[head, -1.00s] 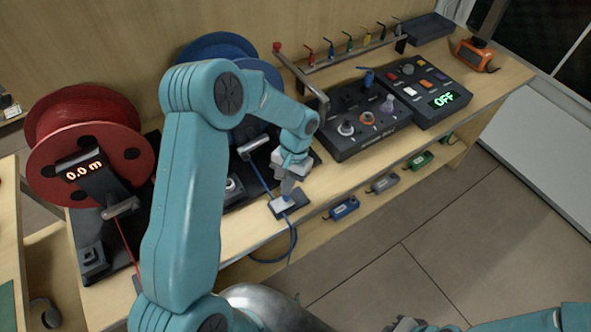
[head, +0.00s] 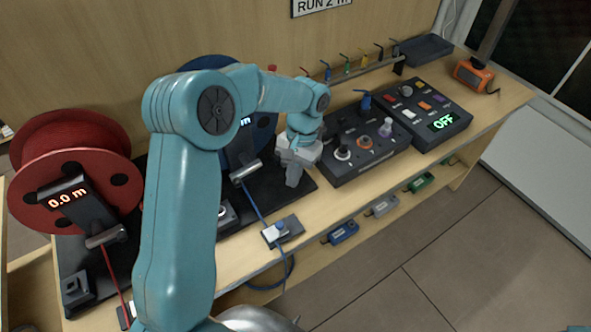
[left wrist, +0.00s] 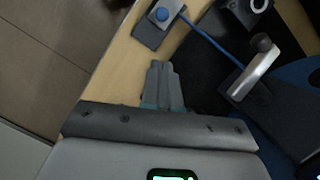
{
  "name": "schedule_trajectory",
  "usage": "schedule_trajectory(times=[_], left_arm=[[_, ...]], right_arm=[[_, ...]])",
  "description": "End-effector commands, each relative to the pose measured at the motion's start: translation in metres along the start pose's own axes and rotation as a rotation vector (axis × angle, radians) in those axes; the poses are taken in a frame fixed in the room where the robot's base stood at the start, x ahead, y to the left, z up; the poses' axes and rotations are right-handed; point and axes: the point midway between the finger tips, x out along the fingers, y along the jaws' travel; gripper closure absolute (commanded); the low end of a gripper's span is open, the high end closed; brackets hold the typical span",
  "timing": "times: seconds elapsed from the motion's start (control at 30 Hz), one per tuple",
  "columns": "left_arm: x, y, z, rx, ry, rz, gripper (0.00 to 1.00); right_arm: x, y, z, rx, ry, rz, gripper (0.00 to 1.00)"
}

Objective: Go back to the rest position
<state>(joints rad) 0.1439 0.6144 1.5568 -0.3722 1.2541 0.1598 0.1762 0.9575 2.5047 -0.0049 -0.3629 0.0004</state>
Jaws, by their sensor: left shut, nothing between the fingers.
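My left gripper (head: 293,182) hangs over the bench between the blue reel's black base and the knob panel. Its grey fingers (left wrist: 162,84) are together with nothing between them in the left wrist view. It is apart from the small grey pad (head: 283,231), where the blue cable (head: 256,201) lies under a white-and-blue piece. The pad also shows in the left wrist view (left wrist: 152,33). My left arm crosses the head view and hides part of the blue reel (head: 264,132). My right gripper is out of the picture.
A red reel (head: 70,170) reading 0.0 m stands at left. The knob panel (head: 352,165), a switch box (head: 443,133) reading OFF and an orange device (head: 474,76) stand along the bench. Colored boxes, including a blue one (head: 341,233), sit on the lower shelf. Floor in front is clear.

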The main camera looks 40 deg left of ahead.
Motion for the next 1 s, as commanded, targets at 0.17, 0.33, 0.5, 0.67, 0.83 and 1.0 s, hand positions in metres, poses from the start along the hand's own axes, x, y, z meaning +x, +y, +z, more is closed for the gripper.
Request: schedule_trajectory(times=[0.17, 0.33, 0.5, 0.67, 0.83, 1.0], left_arm=[[-0.014, 0.000, 0.000, 0.000, 0.000, 0.001, 1.00], [-0.016, 0.000, -0.001, 0.001, -0.001, 0.001, 1.00], [0.011, 0.015, -0.005, 0.029, 0.010, 0.033, 1.00], [0.102, 0.072, -0.003, 0.091, 0.069, 0.167, 1.00], [0.192, 0.130, 0.037, 0.072, 0.156, 0.309, 1.00], [0.238, 0.153, 0.086, 0.005, 0.231, 0.362, 1.00]], right_arm=[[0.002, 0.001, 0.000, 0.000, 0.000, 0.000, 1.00], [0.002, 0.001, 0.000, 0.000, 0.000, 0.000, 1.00], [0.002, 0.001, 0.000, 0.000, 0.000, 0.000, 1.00], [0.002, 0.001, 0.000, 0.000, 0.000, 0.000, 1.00], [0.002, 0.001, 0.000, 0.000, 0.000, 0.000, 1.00], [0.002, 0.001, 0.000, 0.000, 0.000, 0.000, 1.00]])
